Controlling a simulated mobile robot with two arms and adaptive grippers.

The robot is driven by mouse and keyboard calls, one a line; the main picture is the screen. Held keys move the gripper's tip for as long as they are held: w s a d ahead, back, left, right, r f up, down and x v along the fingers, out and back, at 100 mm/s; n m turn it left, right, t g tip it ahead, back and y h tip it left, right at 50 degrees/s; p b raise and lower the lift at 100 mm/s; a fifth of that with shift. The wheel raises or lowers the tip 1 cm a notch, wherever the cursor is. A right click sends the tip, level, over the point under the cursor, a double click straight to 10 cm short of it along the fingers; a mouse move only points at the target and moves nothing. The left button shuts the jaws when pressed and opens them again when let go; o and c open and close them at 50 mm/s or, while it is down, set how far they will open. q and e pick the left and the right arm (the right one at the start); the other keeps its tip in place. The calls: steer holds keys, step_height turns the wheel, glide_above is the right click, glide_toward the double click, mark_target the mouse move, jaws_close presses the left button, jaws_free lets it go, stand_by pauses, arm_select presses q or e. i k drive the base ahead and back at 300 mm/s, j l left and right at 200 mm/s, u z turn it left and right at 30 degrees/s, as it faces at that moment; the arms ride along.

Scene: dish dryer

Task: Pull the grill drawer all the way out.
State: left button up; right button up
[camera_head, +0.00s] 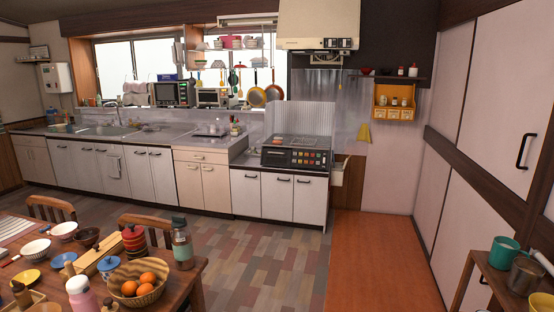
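The black gas stove (296,152) stands on the low counter at the back, right of the sink units. Its dark front panel (295,159) carries several coloured buttons or knobs. The grill drawer cannot be told apart from this panel at this size, so whether it is in or out does not show. A corrugated metal splash guard (303,122) stands behind the stove. Neither of my grippers is in view.
A wooden dining table (192,278) with bowls, a bottle and an orange basket fills the lower left. A shelf (492,272) with cups stands at the lower right. The tiled floor (258,262) and orange mat (371,258) between them are clear. White cabinets (276,196) sit below the stove.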

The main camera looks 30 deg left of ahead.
mark_target(270, 156)
steer(key=i+j+u, duration=0.15)
steer(key=i, duration=0.2)
steer(key=i+j+u, duration=0.2)
steer(key=i, duration=0.2)
steer(key=i+u, duration=0.2)
steer(key=i, duration=2)
steer(key=i+j+u, duration=0.1)
steer(key=i+u, duration=0.25)
steer(key=i, duration=0.45)
steer(key=i+u, duration=0.3)
steer(key=i, duration=0.45)
